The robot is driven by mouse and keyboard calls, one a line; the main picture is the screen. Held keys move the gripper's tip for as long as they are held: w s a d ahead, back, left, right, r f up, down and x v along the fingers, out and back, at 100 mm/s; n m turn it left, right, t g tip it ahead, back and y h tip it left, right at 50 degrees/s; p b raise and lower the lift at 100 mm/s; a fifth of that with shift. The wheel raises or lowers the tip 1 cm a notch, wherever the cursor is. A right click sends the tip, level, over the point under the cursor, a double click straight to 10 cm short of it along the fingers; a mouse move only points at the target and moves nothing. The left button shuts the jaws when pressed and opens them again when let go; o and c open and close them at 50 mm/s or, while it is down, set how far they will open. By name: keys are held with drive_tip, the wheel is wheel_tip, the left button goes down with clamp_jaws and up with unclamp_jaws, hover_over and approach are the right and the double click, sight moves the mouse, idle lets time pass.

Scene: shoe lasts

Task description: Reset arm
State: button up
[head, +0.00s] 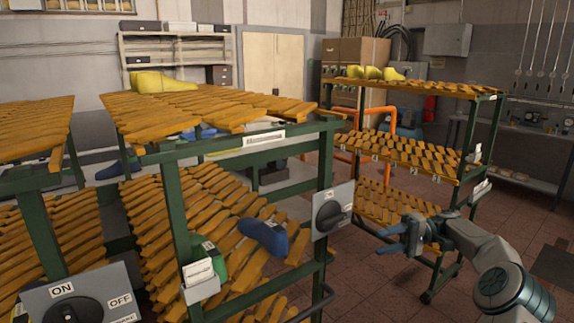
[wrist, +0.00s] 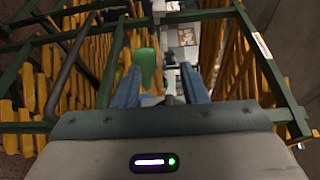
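My gripper (head: 386,240) is held out over the floor at the right of the head view, in front of the far rack. Its blue fingers point left and hold nothing there. In the wrist view my gripper (wrist: 161,80) shows its two blue fingers spread apart. A green shoe last (wrist: 147,62) appears beyond the fingers. In the head view a green last (head: 210,262) is on the near rack's lower shelf, partly hidden by a post and a tag. A blue last (head: 263,236) lies to its right.
The near rack (head: 178,205) has green posts and slatted shelves, with a dial switch (head: 332,212) on its right post. A yellow last (head: 160,82) lies on top. The far rack (head: 412,145) carries several yellow lasts (head: 372,73). Tiled floor (head: 350,275) lies open between the racks.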

drive_tip(key=s+a+r+m+h, duration=0.1)
drive_tip(key=s+a+h, duration=0.4)
drive_tip(key=a, duration=0.3)
drive_tip(key=s+a+m+h, duration=0.1)
drive_tip(key=s+a+h, duration=0.3)
drive_tip(key=a, duration=0.4)
drive_tip(key=s+d+f+t+h, duration=0.1)
drive_tip(key=s+t+h, duration=0.3)
drive_tip(key=s, duration=0.8)
drive_tip(key=s+d+f+t+h, duration=0.1)
drive_tip(key=s+d+t+h, duration=0.2)
drive_tip(key=s, duration=0.8)
drive_tip(key=shift+s+d+f+t+h, duration=0.25)
drive_tip(key=shift+s+d+t+h, duration=0.15)
drive_tip(key=shift+d, duration=0.1)
